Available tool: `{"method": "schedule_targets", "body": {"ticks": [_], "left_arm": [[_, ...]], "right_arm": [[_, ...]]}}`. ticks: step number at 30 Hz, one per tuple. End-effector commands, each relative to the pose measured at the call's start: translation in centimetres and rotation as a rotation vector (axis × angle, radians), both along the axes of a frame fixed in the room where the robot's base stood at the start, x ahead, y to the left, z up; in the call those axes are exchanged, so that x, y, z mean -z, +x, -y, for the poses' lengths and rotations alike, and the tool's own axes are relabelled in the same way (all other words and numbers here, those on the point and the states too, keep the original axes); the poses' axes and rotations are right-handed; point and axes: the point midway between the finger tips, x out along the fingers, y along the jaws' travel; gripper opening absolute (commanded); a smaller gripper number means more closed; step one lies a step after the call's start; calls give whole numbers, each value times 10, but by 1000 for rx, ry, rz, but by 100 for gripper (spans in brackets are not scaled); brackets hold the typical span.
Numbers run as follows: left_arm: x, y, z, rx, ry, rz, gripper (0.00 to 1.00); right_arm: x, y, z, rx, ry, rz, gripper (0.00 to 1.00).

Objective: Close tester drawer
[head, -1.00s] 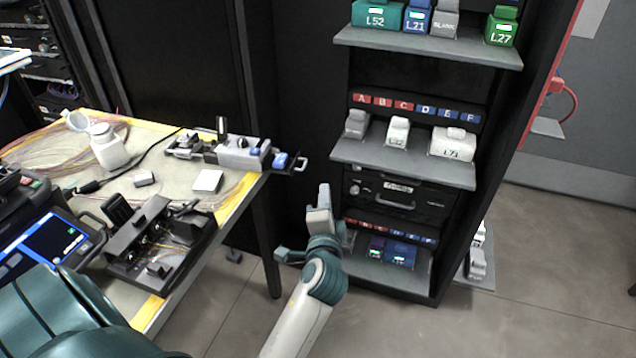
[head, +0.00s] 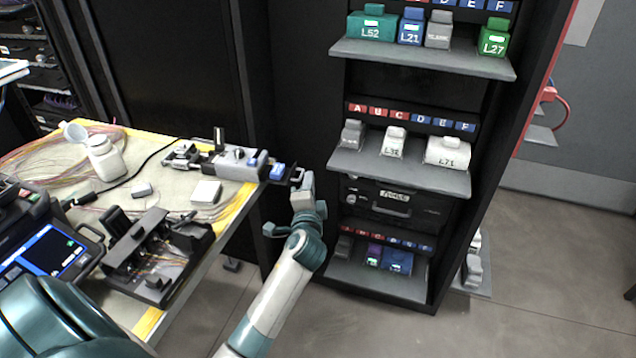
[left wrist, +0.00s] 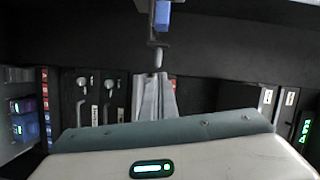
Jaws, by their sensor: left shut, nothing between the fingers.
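The tester (head: 238,163) is a grey box at the right edge of the workbench. Its drawer sticks out to the right over the edge, with a blue block (head: 278,171) in it and a dark handle (head: 297,177) at its front. My left gripper (head: 301,180) is shut and empty, with its fingertips right at the drawer handle. In the left wrist view the shut fingers (left wrist: 156,92) point up at the handle (left wrist: 157,45), with the blue block (left wrist: 162,15) beyond. I cannot tell whether they touch. My right gripper is out of view.
A black rack (head: 395,268) with shelves of labelled blocks stands close to the right of my left arm. On the workbench are a white bottle (head: 103,158), a splicer with a screen (head: 45,255) and a black fixture (head: 160,255). Floor is free at lower right.

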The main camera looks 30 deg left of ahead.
Motion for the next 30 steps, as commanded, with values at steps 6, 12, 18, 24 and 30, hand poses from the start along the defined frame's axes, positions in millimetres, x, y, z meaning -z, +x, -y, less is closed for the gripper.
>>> {"method": "schedule_targets", "body": {"ticks": [6, 12, 18, 24, 30], "left_arm": [[1, -2, -5, 0, 0, 0, 0], [1, -2, -5, 0, 0, 0, 0], [0, -5, -16, -1, 2, -1, 0], [-2, -19, -55, -2, 3, -4, 0], [0, -31, -87, -1, 1, 0, 0]], "right_arm": [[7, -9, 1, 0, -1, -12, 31], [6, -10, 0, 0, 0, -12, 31], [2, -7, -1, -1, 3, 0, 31], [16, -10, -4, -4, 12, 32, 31], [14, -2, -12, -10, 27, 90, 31]]}}
